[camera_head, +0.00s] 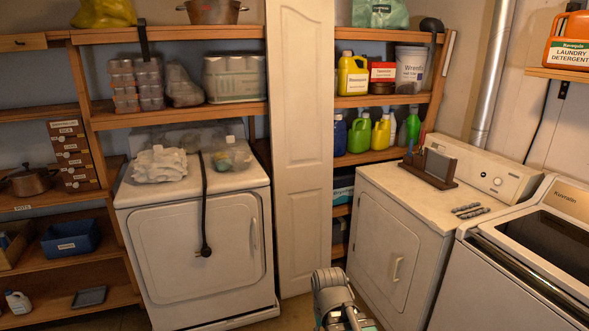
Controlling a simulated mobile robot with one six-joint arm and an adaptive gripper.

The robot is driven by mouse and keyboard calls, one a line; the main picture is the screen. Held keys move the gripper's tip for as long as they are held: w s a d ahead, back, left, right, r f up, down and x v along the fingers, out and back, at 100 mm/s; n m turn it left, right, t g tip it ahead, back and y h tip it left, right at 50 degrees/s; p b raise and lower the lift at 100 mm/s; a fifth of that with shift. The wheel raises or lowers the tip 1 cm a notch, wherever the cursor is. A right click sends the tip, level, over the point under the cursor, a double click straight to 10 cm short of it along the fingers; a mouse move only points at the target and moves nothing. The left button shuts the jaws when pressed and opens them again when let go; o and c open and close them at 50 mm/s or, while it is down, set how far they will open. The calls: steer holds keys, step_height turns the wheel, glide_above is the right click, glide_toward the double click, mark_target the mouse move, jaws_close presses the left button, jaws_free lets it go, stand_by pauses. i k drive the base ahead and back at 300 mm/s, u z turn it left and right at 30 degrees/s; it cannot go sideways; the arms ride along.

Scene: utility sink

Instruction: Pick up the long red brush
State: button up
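A thin red upright shape (422,138), perhaps the handle of the long red brush, stands at the back left of a brown holder (440,182) on top of the right-hand white dryer. It is too small to make out bristles, and its lower part is hidden by the holder's grey panel. A green item shows close beside it. Part of my grey arm (332,291) shows at the bottom centre, in front of the dryer and well apart from the holder. My gripper's fingers do not show.
The dryer top (396,188) is mostly clear, with small dark items (470,211) near its right edge. A washer (550,235) stands to the right. A white door panel (303,150) and shelves of bottles (368,133) stand behind. Another dryer (195,240) is at left.

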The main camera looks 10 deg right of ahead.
mark_target(423, 131)
steer(key=z, duration=0.2)
steer(key=i, duration=0.75)
steer(key=z, duration=0.5)
steer(key=i, duration=0.85)
steer(key=z, duration=3)
